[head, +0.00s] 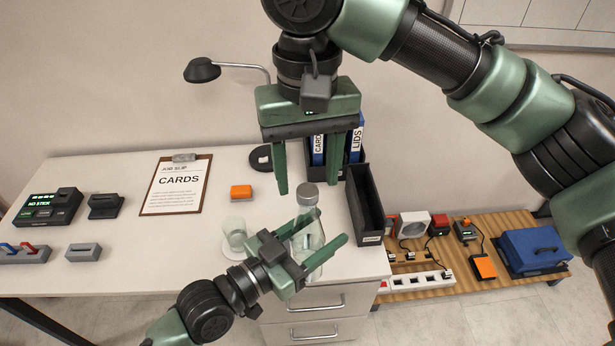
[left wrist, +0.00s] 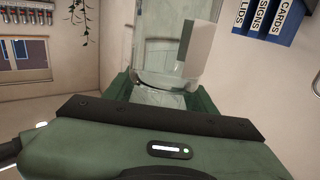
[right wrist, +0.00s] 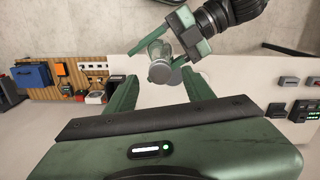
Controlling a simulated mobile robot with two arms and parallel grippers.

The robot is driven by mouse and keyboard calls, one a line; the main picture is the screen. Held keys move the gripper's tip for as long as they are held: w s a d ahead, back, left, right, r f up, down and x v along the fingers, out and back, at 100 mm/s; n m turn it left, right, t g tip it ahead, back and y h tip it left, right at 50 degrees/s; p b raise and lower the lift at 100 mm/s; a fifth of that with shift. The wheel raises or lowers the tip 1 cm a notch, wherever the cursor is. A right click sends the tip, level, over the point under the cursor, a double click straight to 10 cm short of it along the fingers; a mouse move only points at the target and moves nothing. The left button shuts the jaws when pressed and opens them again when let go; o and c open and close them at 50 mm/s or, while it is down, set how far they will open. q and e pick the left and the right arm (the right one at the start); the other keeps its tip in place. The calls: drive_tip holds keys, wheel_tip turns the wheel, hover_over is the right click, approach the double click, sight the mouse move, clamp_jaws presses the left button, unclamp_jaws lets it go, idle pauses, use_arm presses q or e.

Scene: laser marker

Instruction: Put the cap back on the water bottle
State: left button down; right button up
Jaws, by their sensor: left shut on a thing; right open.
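The clear water bottle (head: 306,238) stands upright near the front right of the desk. My left gripper (head: 322,236) is shut on its body; the left wrist view shows the clear bottle (left wrist: 175,45) between the fingers. The grey cap (head: 307,194) sits on top of the bottle neck; whether it is screwed down cannot be told. In the right wrist view the cap (right wrist: 160,72) is a round grey disc between my fingers. My right gripper (head: 308,187) points down, open, with its fingertips on either side of the cap and apart from it.
A drinking glass (head: 235,232) stands just left of the bottle. A black tray (head: 366,205) and binders (head: 354,140) stand to the right and behind. An orange block (head: 241,192) and a clipboard (head: 176,187) lie on the desk. The desk's front edge is close to the bottle.

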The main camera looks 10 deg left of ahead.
wheel_tip(320, 180, up, 10)
idle(0.3)
drive_tip(key=shift+r, duration=0.1)
idle(0.4)
